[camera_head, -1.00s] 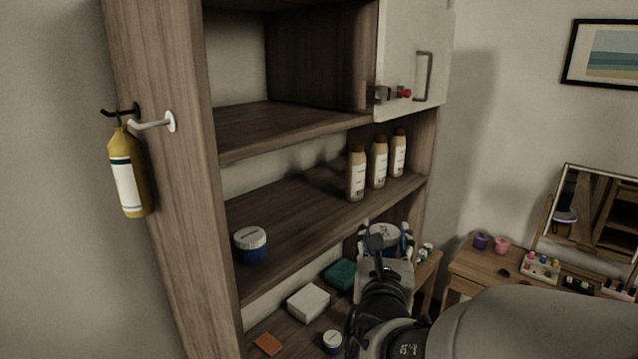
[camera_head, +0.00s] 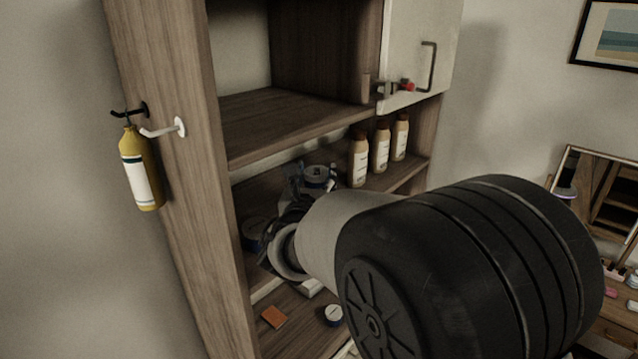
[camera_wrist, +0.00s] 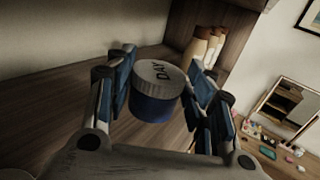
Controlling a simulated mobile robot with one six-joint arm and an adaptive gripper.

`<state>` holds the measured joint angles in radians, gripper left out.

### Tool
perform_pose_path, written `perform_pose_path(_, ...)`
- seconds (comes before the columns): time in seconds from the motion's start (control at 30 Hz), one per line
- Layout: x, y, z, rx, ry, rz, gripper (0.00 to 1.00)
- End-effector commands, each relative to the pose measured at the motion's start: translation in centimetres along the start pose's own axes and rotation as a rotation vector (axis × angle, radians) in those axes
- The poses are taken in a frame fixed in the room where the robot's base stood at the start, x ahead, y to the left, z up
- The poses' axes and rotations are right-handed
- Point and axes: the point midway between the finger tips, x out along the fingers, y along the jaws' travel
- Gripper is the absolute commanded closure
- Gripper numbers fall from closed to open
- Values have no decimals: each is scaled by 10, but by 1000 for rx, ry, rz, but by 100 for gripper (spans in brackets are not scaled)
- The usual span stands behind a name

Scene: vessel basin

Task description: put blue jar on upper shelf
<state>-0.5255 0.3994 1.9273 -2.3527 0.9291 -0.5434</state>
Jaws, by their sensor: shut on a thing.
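A blue jar with a white lid marked "DAY" (camera_wrist: 152,95) sits upright or nearly so between the two fingers of my gripper (camera_wrist: 160,80) in the wrist view. The fingers are shut on its sides. In the head view the held jar (camera_head: 317,174) shows at the bottle shelf (camera_head: 262,187), left of the bottles; I cannot tell whether it touches the board. My arm hides much of this shelf. A second blue jar (camera_head: 253,231) stands on the same shelf at the left, partly hidden by my gripper. The open compartment board above (camera_head: 285,121) is bare.
Several tan bottles (camera_head: 381,150) stand on the shelf to the right. A white cabinet door (camera_head: 425,50) is above them. A small white-lidded jar (camera_head: 333,314) and an orange piece (camera_head: 273,317) lie on the lowest board. A yellow extinguisher (camera_head: 141,175) hangs at the left.

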Motion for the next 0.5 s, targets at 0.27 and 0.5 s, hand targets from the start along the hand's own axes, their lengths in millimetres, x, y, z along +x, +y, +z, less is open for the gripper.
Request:
perform_pose_path(0.27, 11, 16, -25, -2, 2, -1, 80)
perform_pose_path(0.5, 11, 16, -49, -3, 3, -1, 80)
